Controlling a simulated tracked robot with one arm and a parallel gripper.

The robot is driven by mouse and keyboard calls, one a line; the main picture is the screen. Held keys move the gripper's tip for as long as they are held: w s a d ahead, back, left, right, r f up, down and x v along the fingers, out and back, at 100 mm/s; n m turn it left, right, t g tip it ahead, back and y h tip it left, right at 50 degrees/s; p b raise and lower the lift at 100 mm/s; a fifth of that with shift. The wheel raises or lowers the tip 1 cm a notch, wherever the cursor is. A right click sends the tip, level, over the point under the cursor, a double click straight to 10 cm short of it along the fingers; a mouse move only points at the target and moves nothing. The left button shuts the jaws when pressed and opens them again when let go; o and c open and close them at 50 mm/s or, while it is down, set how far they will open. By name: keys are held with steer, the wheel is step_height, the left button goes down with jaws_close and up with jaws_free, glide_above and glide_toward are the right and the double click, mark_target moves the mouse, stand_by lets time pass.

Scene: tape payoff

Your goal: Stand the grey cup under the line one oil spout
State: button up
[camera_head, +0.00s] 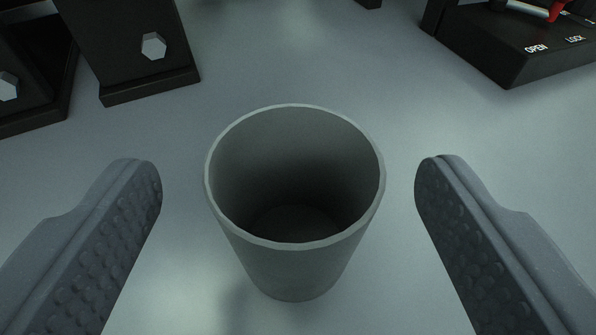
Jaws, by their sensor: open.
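The grey cup (300,270) stands upright on the grey surface in the middle of the view. Its mouth faces up toward the camera and its inside looks empty. My gripper (288,185) is open, with one finger to the left of the cup and one to the right. A gap shows between each finger and the cup wall, so neither appears to touch it. No oil spout can be made out in this view.
Black brackets with hex bolts (153,46) stand at the upper left. A black block marked OPEN and LOCK (515,62), with a red part (557,11), is at the upper right. The grey surface (300,82) between them is clear.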

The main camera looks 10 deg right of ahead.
mark_target(293, 129)
steer(key=b+x, duration=0.1)
steer(key=x, duration=0.2)
steer(key=shift+w+d+f, duration=0.1)
steer(key=shift+w, duration=0.1)
steer(key=c, duration=1.1)
steer(key=shift+c, duration=0.2)
